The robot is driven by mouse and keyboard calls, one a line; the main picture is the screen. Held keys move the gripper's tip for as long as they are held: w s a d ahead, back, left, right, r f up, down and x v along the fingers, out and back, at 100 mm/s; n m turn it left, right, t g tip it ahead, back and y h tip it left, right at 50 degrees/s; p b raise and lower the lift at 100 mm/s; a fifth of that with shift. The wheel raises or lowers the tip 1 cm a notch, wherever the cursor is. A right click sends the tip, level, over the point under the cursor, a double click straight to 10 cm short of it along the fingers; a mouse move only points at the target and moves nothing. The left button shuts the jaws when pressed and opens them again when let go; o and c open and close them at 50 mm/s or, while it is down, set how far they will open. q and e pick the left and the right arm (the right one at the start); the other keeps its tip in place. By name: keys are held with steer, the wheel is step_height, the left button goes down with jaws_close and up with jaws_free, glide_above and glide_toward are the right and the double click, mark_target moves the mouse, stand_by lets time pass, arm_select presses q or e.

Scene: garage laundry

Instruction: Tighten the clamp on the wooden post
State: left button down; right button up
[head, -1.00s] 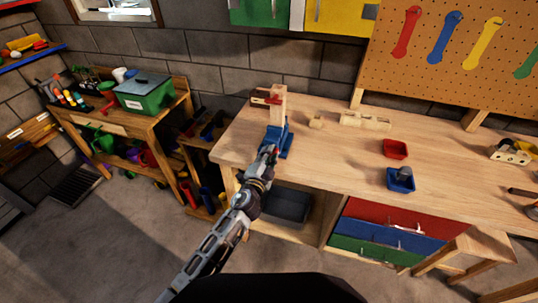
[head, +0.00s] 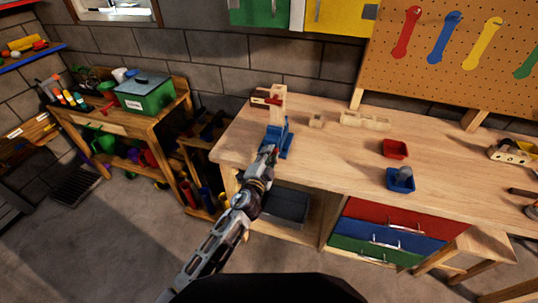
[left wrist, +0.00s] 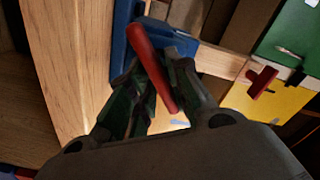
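A wooden post (head: 279,102) stands upright at the left back of the workbench, with its foot in a blue clamp (head: 285,141). A small red piece (head: 263,100) sits on the upper post; its T-shape shows in the left wrist view (left wrist: 262,81). My left gripper (head: 269,150) is at the front of the blue clamp. In the left wrist view, a red handle (left wrist: 148,62) lies between the gripper's fingers (left wrist: 157,68), which appear shut on it. The blue clamp body (left wrist: 124,42) is just behind. My right gripper is out of view.
On the workbench (head: 340,152) are small wooden blocks (head: 364,120), a red tray (head: 395,149) and a blue tray (head: 400,180). A pegboard (head: 455,60) stands behind. A shelf unit with a green box (head: 146,96) is at the left. The bench's middle front is clear.

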arm_select(q)
steer(key=c, duration=1.6)
jaws_free()
steer(key=shift+s+f, duration=0.15)
steer(key=shift+f, duration=0.15)
steer(key=shift+o, duration=0.6)
steer(key=shift+s+r, duration=0.1)
steer(key=shift+r, duration=0.05)
steer(key=shift+s+f, duration=0.25)
steer(key=shift+s, duration=0.1)
steer(key=shift+s+f, duration=0.1)
steer(key=shift+f, duration=0.05)
steer(key=b+v, duration=0.2)
steer(key=v, duration=1.3)
steer(key=shift+a+r, duration=0.2)
steer(key=shift+r, duration=0.25)
